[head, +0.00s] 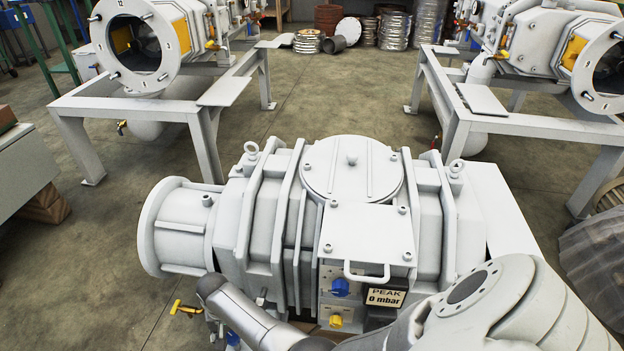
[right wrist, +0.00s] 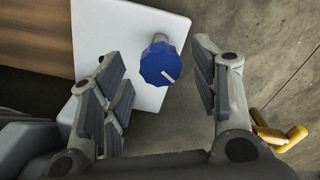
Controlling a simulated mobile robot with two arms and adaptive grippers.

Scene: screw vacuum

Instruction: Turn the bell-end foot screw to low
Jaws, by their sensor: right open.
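A blue faceted knob (right wrist: 160,64) with a short white pointer mark stands on a white plate (right wrist: 158,28) in the right wrist view. The mark points to the lower right of that picture; no low label is readable. My right gripper (right wrist: 156,76) is open, with its fingers on either side of the knob and visible gaps to both. In the head view a small blue part (head: 232,338), which looks like this knob, shows low below the pump's bell end (head: 160,228), partly hidden by my right arm. My left gripper is out of view.
A yellow handle (head: 183,309) sticks out left of my arm; it also shows right of my gripper (right wrist: 285,138). The pump's front panel has another blue knob (head: 340,288), a yellow knob (head: 336,321) and a display reading "PEAK 0 mbar" (head: 385,297).

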